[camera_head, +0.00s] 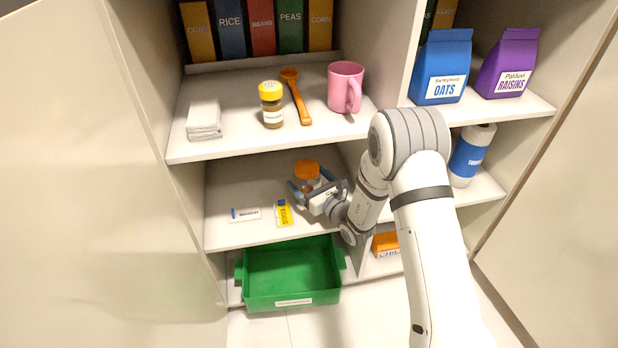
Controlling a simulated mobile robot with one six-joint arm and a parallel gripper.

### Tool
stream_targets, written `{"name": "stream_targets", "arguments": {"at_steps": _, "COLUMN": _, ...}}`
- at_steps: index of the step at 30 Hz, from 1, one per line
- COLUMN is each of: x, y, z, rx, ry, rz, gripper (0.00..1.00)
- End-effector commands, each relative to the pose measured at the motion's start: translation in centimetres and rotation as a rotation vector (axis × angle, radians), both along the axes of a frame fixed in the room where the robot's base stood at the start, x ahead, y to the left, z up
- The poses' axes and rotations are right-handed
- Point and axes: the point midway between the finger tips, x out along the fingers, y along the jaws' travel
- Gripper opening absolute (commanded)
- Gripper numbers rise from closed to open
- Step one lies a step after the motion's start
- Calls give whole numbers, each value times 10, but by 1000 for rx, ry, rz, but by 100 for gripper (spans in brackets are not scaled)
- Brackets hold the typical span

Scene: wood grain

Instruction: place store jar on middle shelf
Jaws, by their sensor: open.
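A jar with an orange lid (306,170) is upright at the shelf level below the pink mug, above the green crate. My gripper (308,188) reaches in from the right at that level, with its jaws open around or just in front of the jar. The gripper hides the jar's lower part, so I cannot tell whether the jaws touch it or exactly how its base rests. The shelf under it (245,190) has bare room to the left of the jar.
A small white labelled card (246,214) and a yellow label (284,213) lie at this shelf's front. Above are a yellow-lidded jar (271,104), orange spoon (296,97), pink mug (345,87) and white stack (204,120). A green crate (292,292) stands below.

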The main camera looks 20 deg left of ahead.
Motion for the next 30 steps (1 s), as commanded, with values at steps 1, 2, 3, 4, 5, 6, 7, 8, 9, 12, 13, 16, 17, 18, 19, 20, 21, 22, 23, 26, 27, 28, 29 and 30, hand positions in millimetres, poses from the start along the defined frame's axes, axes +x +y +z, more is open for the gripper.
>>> {"name": "stream_targets", "arguments": {"at_steps": 1, "x": -5, "y": -8, "z": 1, "rx": -2, "ry": 4, "rz": -3, "gripper": 88}}
{"name": "stream_targets", "arguments": {"at_steps": 2, "x": -8, "y": -14, "z": 2, "rx": -2, "ry": 3, "rz": -3, "gripper": 88}}
{"name": "stream_targets", "arguments": {"at_steps": 3, "x": -14, "y": -21, "z": 2, "rx": -2, "ry": 4, "rz": -4, "gripper": 88}}
{"name": "stream_targets", "arguments": {"at_steps": 4, "x": -18, "y": -26, "z": 2, "rx": -2, "ry": 4, "rz": -4, "gripper": 88}}
{"name": "stream_targets", "arguments": {"at_steps": 5, "x": -22, "y": -32, "z": 2, "rx": -3, "ry": 5, "rz": -3, "gripper": 88}}
{"name": "stream_targets", "arguments": {"at_steps": 6, "x": -27, "y": -39, "z": 2, "rx": -2, "ry": 4, "rz": -4, "gripper": 88}}
{"name": "stream_targets", "arguments": {"at_steps": 7, "x": -31, "y": -45, "z": 2, "rx": -2, "ry": 4, "rz": -4, "gripper": 88}}
{"name": "stream_targets", "arguments": {"at_steps": 8, "x": -35, "y": -50, "z": 2, "rx": -2, "ry": 4, "rz": -4, "gripper": 88}}
{"name": "stream_targets", "arguments": {"at_steps": 9, "x": -40, "y": -56, "z": 1, "rx": -2, "ry": 4, "rz": -3, "gripper": 88}}
{"name": "stream_targets", "arguments": {"at_steps": 12, "x": -50, "y": -70, "z": 1, "rx": -1, "ry": 3, "rz": -3, "gripper": 88}}
{"name": "stream_targets", "arguments": {"at_steps": 13, "x": -53, "y": -73, "z": 1, "rx": -1, "ry": 3, "rz": -3, "gripper": 88}}
{"name": "stream_targets", "arguments": {"at_steps": 16, "x": -59, "y": -82, "z": 1, "rx": -1, "ry": 1, "rz": -2, "gripper": 88}}
{"name": "stream_targets", "arguments": {"at_steps": 17, "x": -61, "y": -84, "z": 1, "rx": -1, "ry": 1, "rz": -2, "gripper": 88}}
{"name": "stream_targets", "arguments": {"at_steps": 18, "x": -62, "y": -85, "z": 1, "rx": -1, "ry": 1, "rz": -1, "gripper": 88}}
{"name": "stream_targets", "arguments": {"at_steps": 19, "x": -63, "y": -86, "z": 1, "rx": 0, "ry": 1, "rz": -1, "gripper": 88}}
{"name": "stream_targets", "arguments": {"at_steps": 20, "x": -64, "y": -87, "z": 0, "rx": 0, "ry": 1, "rz": -1, "gripper": 88}}
{"name": "stream_targets", "arguments": {"at_steps": 21, "x": -64, "y": -87, "z": 0, "rx": 0, "ry": 1, "rz": 0, "gripper": 88}}
{"name": "stream_targets", "arguments": {"at_steps": 22, "x": -64, "y": -87, "z": 0, "rx": 0, "ry": 1, "rz": 0, "gripper": 88}}
{"name": "stream_targets", "arguments": {"at_steps": 23, "x": -64, "y": -87, "z": 0, "rx": 0, "ry": 1, "rz": 0, "gripper": 88}}
{"name": "stream_targets", "arguments": {"at_steps": 26, "x": -65, "y": -86, "z": 3, "rx": 0, "ry": -2, "rz": 9, "gripper": 88}}
{"name": "stream_targets", "arguments": {"at_steps": 27, "x": -66, "y": -85, "z": 7, "rx": -1, "ry": -8, "rz": 24, "gripper": 88}}
{"name": "stream_targets", "arguments": {"at_steps": 28, "x": -68, "y": -84, "z": 13, "rx": -1, "ry": -14, "rz": 44, "gripper": 88}}
{"name": "stream_targets", "arguments": {"at_steps": 29, "x": -71, "y": -82, "z": 20, "rx": -3, "ry": -23, "rz": 69, "gripper": 88}}
{"name": "stream_targets", "arguments": {"at_steps": 30, "x": -76, "y": -79, "z": 31, "rx": -9, "ry": -37, "rz": 115, "gripper": 88}}
